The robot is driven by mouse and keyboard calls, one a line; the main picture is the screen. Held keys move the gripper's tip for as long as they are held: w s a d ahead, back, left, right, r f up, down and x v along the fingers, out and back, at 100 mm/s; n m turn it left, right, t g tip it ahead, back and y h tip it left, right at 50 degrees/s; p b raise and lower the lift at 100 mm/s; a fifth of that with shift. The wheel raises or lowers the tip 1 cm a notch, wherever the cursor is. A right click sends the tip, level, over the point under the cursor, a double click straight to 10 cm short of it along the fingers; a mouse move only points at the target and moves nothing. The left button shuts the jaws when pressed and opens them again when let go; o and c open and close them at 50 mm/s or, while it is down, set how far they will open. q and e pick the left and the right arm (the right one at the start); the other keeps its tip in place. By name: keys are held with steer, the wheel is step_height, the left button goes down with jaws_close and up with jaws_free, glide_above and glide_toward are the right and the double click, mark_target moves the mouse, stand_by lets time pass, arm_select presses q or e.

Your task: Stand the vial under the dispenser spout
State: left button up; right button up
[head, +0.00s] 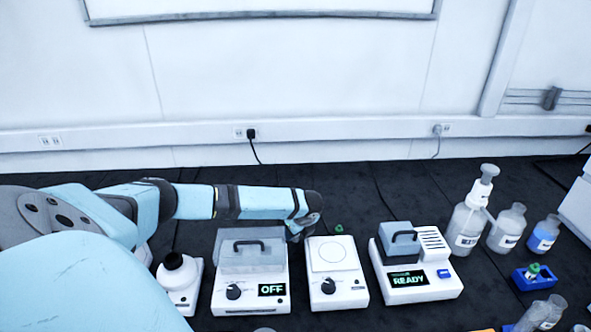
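A bottle-top dispenser (468,222) with a white pump head stands at the right on the dark bench; its spout is too small to make out clearly. A green-capped vial (533,271) sits in a small blue holder (522,282) to the right of and nearer than the dispenser. Another small green item (339,228), perhaps a cap or vial top, shows just behind the white plate device. My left gripper (308,230) is low behind the gap between two devices, left of that green item; its fingers are mostly hidden. My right gripper is not in view.
A lidded device reading OFF (250,280), a white plate device (338,275) and a device reading READY (418,272) line the front. Bench behind the READY device is clear.

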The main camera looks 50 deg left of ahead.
arm_select(q)
steer(key=shift+a+f, duration=0.15)
steer(key=shift+f, duration=0.3)
steer(key=shift+c, duration=0.2)
jaws_close()
steer(key=shift+r, duration=0.2)
step_height(320, 180, up, 20)
steer(key=p, duration=0.1)
steer(key=shift+f, duration=0.1)
steer(key=s+d+r+n+g+h+p, duration=0.1)
steer(key=s+d+r+n+p, duration=0.2)
steer(key=d+n, duration=0.3)
steer(key=s+d+r+n+g+h+p, duration=0.2)
steer(key=d+r+n+p, duration=0.2)
steer(key=d, duration=1.1)
steer(key=s+d+r+n+g+h+p, duration=0.1)
steer(key=s+d+r+n+g+p, duration=0.1)
steer(key=d+n, duration=0.6)
steer(key=s+d+r+p, duration=0.1)
steer(key=d, duration=0.1)
steer(key=shift+s+d+r+n+h, duration=0.3)
steer(key=shift+n, duration=0.1)
